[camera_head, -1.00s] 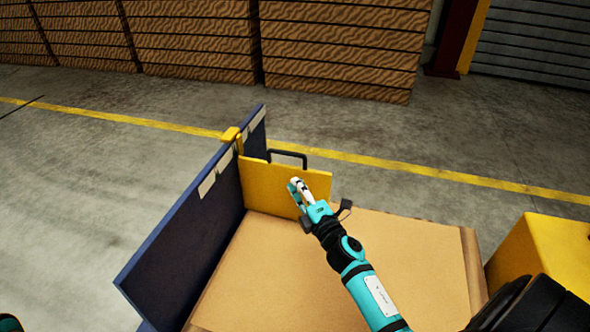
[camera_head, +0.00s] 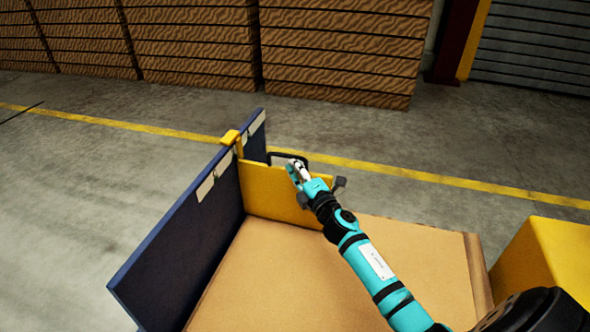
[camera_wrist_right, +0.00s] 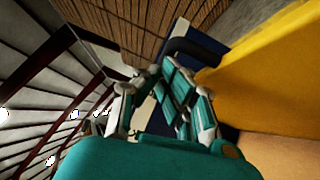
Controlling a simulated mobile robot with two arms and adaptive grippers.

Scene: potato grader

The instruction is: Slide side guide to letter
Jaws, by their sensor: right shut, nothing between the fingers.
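The side guide (camera_head: 265,188) is a yellow upright panel across the tan bed, with a yellow clip (camera_head: 231,136) over the top of the blue wall (camera_head: 180,235). White label plates (camera_head: 205,186) sit along that wall; their letters are unreadable. A black loop handle (camera_head: 272,157) stands on the guide's top edge, partly hidden by my right gripper (camera_head: 297,170). My right gripper is shut and empty at the handle; I cannot tell whether it touches. The yellow panel (camera_wrist_right: 270,70) fills the right of the right wrist view. My left gripper is out of view.
The tan bed (camera_head: 330,270) is bare in front of the guide. A yellow block (camera_head: 545,255) stands at the right. Stacked wooden crates (camera_head: 340,50) stand far behind, beyond a yellow floor line. The floor left of the blue wall is clear.

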